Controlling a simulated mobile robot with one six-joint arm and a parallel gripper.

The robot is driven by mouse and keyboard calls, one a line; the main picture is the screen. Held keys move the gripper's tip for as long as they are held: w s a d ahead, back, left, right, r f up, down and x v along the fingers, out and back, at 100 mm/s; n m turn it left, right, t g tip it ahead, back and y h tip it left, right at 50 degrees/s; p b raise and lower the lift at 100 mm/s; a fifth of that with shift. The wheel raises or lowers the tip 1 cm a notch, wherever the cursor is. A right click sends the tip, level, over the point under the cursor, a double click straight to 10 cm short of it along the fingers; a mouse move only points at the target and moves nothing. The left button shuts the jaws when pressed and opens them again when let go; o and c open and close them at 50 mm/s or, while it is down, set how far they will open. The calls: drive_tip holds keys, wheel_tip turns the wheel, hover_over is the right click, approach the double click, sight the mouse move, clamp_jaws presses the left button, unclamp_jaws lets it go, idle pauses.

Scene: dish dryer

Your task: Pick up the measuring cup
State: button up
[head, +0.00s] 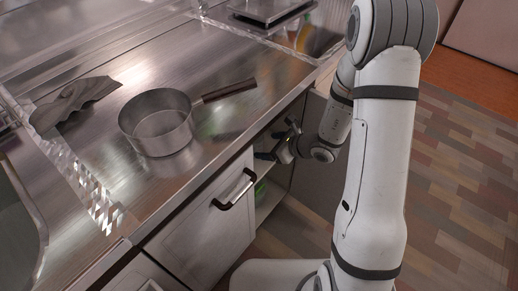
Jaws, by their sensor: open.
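A round metal cup (157,132) stands upright on the steel counter and looks empty. Its dark handle (229,91) points right, toward the counter's front edge. It is the only thing here that looks like the measuring cup. My gripper (276,143) is open and appears empty. It is beyond the front edge of the counter, to the right of the cup and apart from it, by the open cabinet. The gripper is small and dark in this view, so its fingers are hard to make out.
A crumpled grey piece (75,103) lies on the counter (95,150) left of the cup. A flat metal object (270,10) sits at the back. Below the counter are a white drawer front (210,220) with a dark handle (236,190) and an open cabinet holding something green (260,189).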

sight(255, 144)
drive_tip(key=shift+w+d+f+m, duration=0.15)
drive_tip(key=shift+w+f+m, duration=0.15)
drive_tip(key=shift+w+f, duration=0.25)
drive_tip(key=shift+f, duration=0.05)
drive_tip(key=b+x, duration=0.2)
drive_tip(key=x, duration=0.5)
drive_tip(key=shift+w+a+b, duration=0.2)
drive_tip(key=shift+b, duration=0.1)
drive_tip(key=shift+r, duration=0.1)
drive_tip(key=c, duration=1.1)
